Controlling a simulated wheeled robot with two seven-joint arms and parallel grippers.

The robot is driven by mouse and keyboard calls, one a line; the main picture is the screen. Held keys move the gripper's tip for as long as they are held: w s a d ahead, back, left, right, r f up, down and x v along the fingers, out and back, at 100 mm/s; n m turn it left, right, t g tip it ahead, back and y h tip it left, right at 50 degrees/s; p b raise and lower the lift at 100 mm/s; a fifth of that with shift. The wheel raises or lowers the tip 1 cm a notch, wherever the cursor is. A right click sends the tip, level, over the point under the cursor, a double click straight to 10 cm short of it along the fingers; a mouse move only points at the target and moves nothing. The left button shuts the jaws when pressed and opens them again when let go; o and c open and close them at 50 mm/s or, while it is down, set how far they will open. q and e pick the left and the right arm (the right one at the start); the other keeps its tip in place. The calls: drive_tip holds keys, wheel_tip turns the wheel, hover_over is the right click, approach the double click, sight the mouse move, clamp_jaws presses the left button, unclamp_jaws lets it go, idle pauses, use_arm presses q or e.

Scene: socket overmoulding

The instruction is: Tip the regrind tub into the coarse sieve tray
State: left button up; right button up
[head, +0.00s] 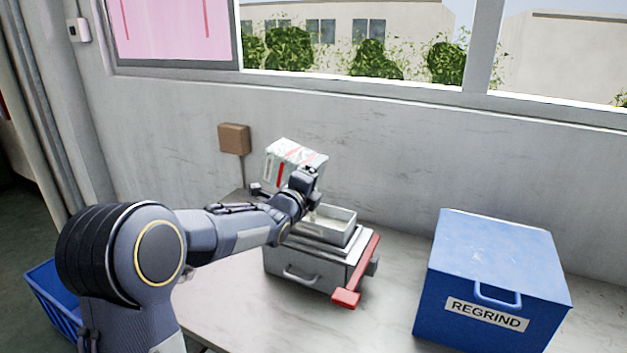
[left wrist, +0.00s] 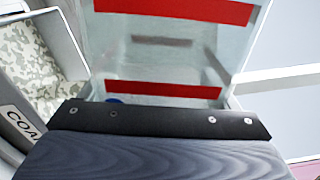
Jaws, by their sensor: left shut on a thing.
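The regrind tub (head: 290,153) is pale, see-through plastic with red bands, and is strongly tilted above the back left of the coarse sieve tray. It also fills the middle of the left wrist view (left wrist: 160,60). My left gripper (head: 306,177) is shut on the tub and holds it clear of the bench. The coarse sieve tray (head: 347,232) is a light, shallow, open box on top of a grey unit. In the left wrist view, mottled grey-green and white bits lie in a tray at left, by a label (left wrist: 20,122) reading "COA". My right gripper is out of view.
The grey unit (head: 290,275) has a front handle and a red bar (head: 357,275) along its right side. A blue box (head: 500,250) labelled REGRIND stands at right on the bench. A wall and windows close off the back. Bench between unit and blue box is clear.

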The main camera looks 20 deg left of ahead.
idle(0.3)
use_arm(q)
drive_tip(key=shift+a+f+n+b, duration=0.1)
drive_tip(key=shift+a+n+b, duration=0.2)
drive_tip(key=shift+n, duration=0.3)
drive_tip(key=shift+a+n, duration=0.2)
drive_tip(key=shift+n, duration=0.8)
drive_tip(key=shift+a+n+b, duration=0.35)
drive_tip(key=shift+a+n, duration=0.1)
drive_tip(key=shift+n, duration=0.45)
drive_tip(key=shift+a+n, duration=0.15)
drive_tip(key=shift+n, duration=0.55)
